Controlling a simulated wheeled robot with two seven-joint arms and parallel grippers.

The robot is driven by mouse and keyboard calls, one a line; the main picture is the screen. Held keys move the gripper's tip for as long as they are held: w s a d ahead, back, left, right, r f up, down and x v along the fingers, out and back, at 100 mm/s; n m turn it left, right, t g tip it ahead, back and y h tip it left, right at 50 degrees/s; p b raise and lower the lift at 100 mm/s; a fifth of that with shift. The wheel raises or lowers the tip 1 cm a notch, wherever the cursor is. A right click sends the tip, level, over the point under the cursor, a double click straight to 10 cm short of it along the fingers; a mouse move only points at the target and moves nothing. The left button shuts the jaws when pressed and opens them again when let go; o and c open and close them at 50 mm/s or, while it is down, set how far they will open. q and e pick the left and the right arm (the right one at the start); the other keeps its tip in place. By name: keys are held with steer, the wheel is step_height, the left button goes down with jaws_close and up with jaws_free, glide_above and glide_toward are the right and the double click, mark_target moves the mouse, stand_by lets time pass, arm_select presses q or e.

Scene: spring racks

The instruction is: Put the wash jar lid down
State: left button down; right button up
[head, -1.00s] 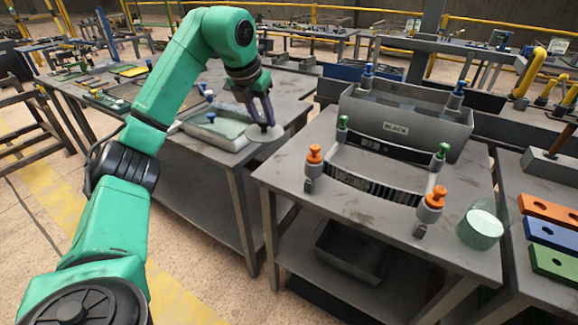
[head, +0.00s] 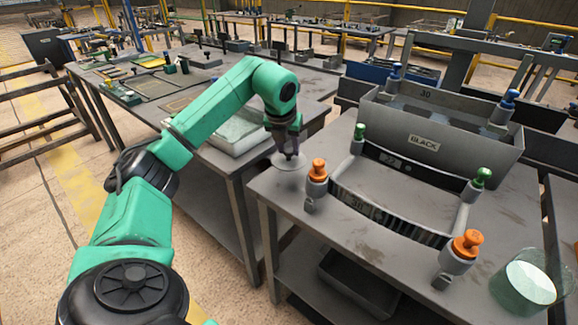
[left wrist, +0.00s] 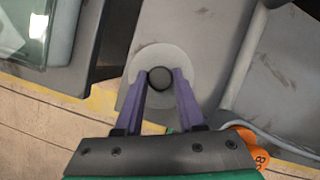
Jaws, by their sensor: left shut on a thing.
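My left gripper (head: 289,154) is shut on the black knob of the wash jar lid (head: 287,163), a pale round disc. In the left wrist view the lid (left wrist: 178,62) shows between and behind the two purple fingers of the gripper (left wrist: 161,82). The lid is at the left corner of the grey table (head: 285,205); I cannot tell whether it touches the top. A glass jar (head: 503,297) with pale contents stands open at the right front of that table. My right gripper is not in view.
A spring rack with orange knobs (head: 467,243) and green knobs (head: 359,132) stands right of the lid. Behind it is a grey bin marked BLACK (head: 470,150). A glass-like tray (head: 236,134) sits on the table to the left, across a gap.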

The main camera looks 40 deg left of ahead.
mark_target(288, 161)
arm_select(q)
step_height(288, 161, down, 4)
steer(key=shift+s+f, duration=0.1)
steer(key=shift+f, duration=0.45)
steer(key=c, duration=0.5)
jaws_free()
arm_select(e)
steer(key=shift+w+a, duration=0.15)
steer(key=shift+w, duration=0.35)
arm_select(q)
steer(key=shift+r, duration=0.2)
steer(key=v, duration=1.1)
steer(key=shift+s+d+r, duration=0.1)
steer(key=shift+s+r, duration=0.05)
steer(key=shift+r, duration=0.15)
